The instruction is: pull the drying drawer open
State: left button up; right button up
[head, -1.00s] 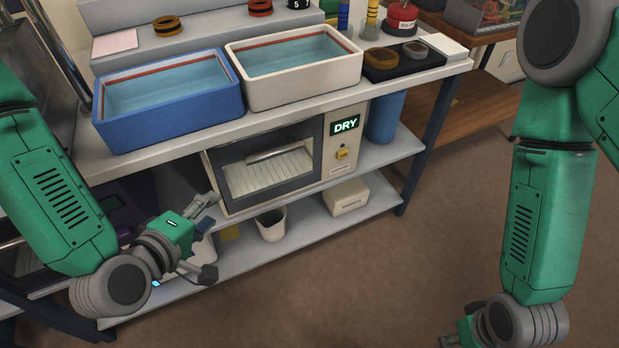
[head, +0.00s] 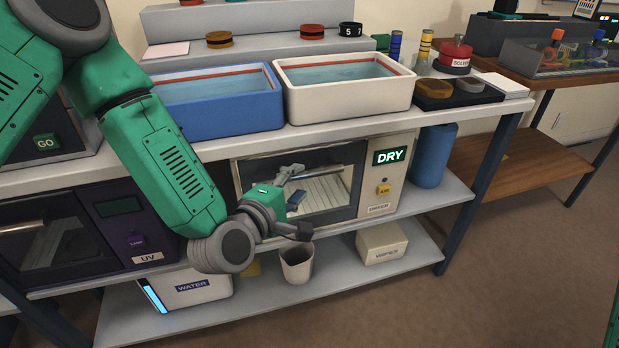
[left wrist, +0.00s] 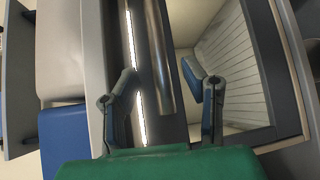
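The dryer (head: 375,208), marked DRY, stands on the shelf under the bench. Its drying drawer front has a dark frame with a window onto a pale ribbed inside. The drawer's metal bar handle (left wrist: 158,55) shows in the left wrist view, ahead of and between the finger lines. My left gripper (head: 298,202) is open and empty in front of the drawer's left part. It also shows in the left wrist view (left wrist: 158,82), one finger on each side of the handle's line. I cannot tell whether it touches the handle. My right gripper is out of view.
A blue tub (head: 222,112) and a white tub (head: 345,92) of liquid stand on the bench above. A purple UV box (head: 140,225) is left of the dryer. A white bin (head: 297,264) and a box (head: 381,243) are below. The floor in front is clear.

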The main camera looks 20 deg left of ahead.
aim_at(304, 177)
pick_arm(q)
jog(key=b+x, duration=0.1)
jog(key=x, duration=0.4)
grip_shut()
